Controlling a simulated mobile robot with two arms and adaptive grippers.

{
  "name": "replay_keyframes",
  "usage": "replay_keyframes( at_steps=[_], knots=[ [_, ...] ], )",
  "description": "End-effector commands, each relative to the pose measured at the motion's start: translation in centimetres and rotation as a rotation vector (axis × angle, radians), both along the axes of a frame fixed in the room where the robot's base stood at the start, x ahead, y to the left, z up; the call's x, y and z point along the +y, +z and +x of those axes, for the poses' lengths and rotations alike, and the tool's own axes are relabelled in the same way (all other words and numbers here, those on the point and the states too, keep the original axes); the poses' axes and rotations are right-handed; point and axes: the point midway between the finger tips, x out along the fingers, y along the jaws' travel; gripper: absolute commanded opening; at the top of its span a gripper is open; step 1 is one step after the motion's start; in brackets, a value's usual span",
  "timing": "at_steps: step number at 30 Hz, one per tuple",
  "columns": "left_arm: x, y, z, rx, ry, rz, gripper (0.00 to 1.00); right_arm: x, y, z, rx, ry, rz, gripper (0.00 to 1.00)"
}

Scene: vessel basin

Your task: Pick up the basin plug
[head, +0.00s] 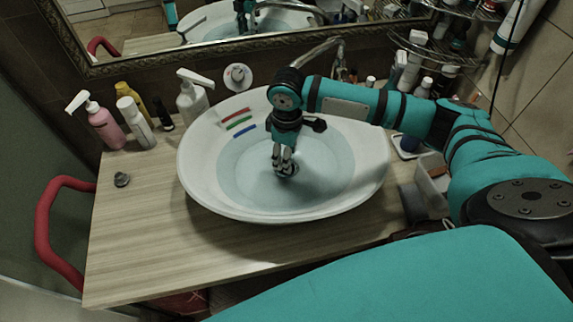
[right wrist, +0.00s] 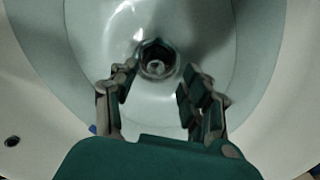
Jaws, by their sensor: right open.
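The white oval basin (head: 215,195) sits on the wooden counter. My right gripper (head: 285,170) points down into the basin, over its bottom. In the right wrist view my right gripper (right wrist: 158,78) is open, its two fingers apart with nothing between the pads. In the head view the gripper covers the drain. Whether the fingers touch the plug cannot be told. My left gripper is not in view.
The tap (head: 318,50) arches behind the basin.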

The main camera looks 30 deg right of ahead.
Motion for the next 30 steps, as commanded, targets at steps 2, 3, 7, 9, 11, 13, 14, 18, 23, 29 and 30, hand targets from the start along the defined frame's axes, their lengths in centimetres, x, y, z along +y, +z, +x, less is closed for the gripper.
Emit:
replay_keyframes(
  at_steps=[2,3,7,9,11,13,14,18,23,29,30],
  knots=[
    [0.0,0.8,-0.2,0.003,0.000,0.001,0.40,-0.1,-1.0,0.4,0.002,-0.001,-0.002,0.48],
    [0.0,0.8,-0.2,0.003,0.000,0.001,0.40,-0.2,-1.7,0.4,0.004,-0.001,-0.002,0.48],
    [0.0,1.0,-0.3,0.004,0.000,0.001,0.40,-0.1,-3.2,0.4,0.002,0.000,-0.001,0.48],
    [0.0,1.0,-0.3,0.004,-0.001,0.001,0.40,-0.1,-3.5,0.4,-0.001,0.001,-0.001,0.48],
    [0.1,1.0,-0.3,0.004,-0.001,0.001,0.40,-0.1,-3.5,0.4,-0.001,0.001,-0.001,0.48],
    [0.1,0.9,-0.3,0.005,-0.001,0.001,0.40,-0.1,-3.5,0.4,-0.001,0.001,-0.001,0.48],
    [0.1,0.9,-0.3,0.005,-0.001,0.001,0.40,-0.1,-3.5,0.4,-0.001,0.001,-0.001,0.48],
    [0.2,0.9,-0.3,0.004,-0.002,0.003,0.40,-0.1,-3.5,0.4,-0.001,0.001,-0.001,0.35],
    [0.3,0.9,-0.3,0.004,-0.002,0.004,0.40,-0.2,-3.5,0.4,-0.001,0.001,-0.001,0.14],
    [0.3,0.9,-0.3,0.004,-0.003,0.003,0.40,-0.2,-3.5,0.4,-0.001,0.000,-0.001,0.00],
    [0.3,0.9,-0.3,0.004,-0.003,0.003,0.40,-0.2,-3.5,0.4,-0.001,0.000,-0.002,0.00]
  ],
)
